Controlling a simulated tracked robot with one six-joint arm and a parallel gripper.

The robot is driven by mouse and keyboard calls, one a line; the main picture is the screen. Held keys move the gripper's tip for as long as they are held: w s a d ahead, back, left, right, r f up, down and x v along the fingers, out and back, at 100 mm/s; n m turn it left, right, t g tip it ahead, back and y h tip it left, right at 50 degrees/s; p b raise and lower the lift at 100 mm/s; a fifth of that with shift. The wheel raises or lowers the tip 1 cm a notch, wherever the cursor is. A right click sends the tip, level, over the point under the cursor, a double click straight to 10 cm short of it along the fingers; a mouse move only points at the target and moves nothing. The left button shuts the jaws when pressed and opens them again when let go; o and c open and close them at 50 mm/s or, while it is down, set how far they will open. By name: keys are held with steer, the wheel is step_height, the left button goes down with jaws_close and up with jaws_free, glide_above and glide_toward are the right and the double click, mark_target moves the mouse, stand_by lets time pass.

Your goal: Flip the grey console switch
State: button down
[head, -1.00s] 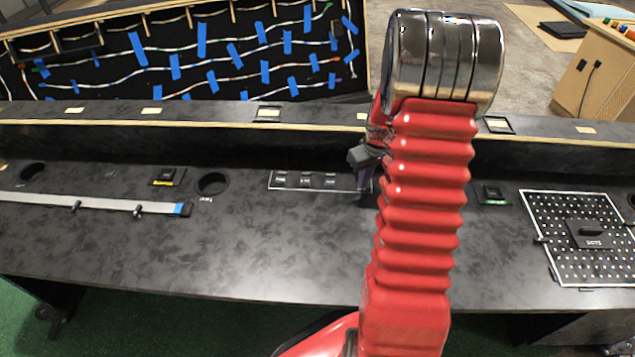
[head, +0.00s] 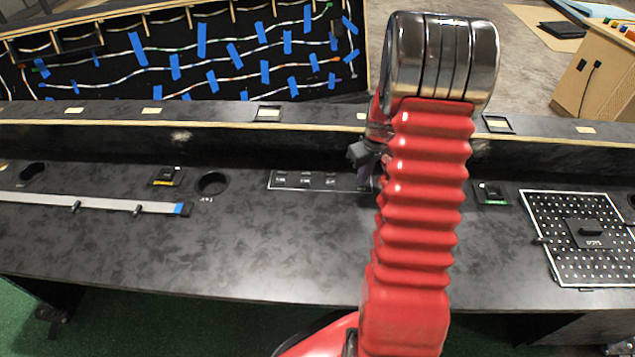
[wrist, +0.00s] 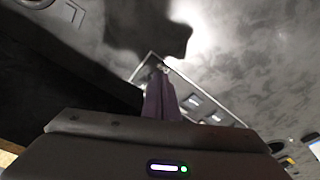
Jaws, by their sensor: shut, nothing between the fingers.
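A white-outlined switch panel (head: 268,181) lies on the dark console (head: 275,235), with small pale grey switches in a row (head: 305,180). I cannot tell from its look which switch position each one is in. The panel's right end is partly hidden by my arm. My gripper (head: 364,178) is mostly hidden behind the red arm and is at that right end. In the wrist view my gripper (wrist: 162,68) is shut and empty, its purple fingers together over one end of the panel outline. Pale switches (wrist: 194,100) show just right of the fingers; contact cannot be told.
A light strip (head: 110,204) lies left on the console, near a round hole (head: 212,184). A perforated panel (head: 540,225) is at the right. A raised ledge (head: 200,110) runs behind. The front middle of the console is clear.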

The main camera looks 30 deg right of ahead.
step_height(320, 180, up, 7)
steer(key=shift+s+a, duration=0.2)
steer(key=shift+s, duration=0.1)
stand_by(0.8)
steer(key=shift+f, duration=0.15)
stand_by(0.3)
steer(key=s+a+r+t, duration=0.1)
steer(key=s+a+r, duration=0.4)
steer(key=a, duration=0.5)
steer(key=s+a+r+t, duration=0.1)
steer(key=s+a+r, duration=0.5)
steer(key=a, duration=0.5)
steer(key=s+a+r+t, duration=0.1)
steer(key=s+a+r, duration=0.5)
steer(key=a, duration=0.5)
step_height(320, 180, up, 2)
steer(key=shift+r+n+t, duration=0.15)
steer(key=shift+n+t, duration=0.25)
steer(key=shift+d, duration=0.1)
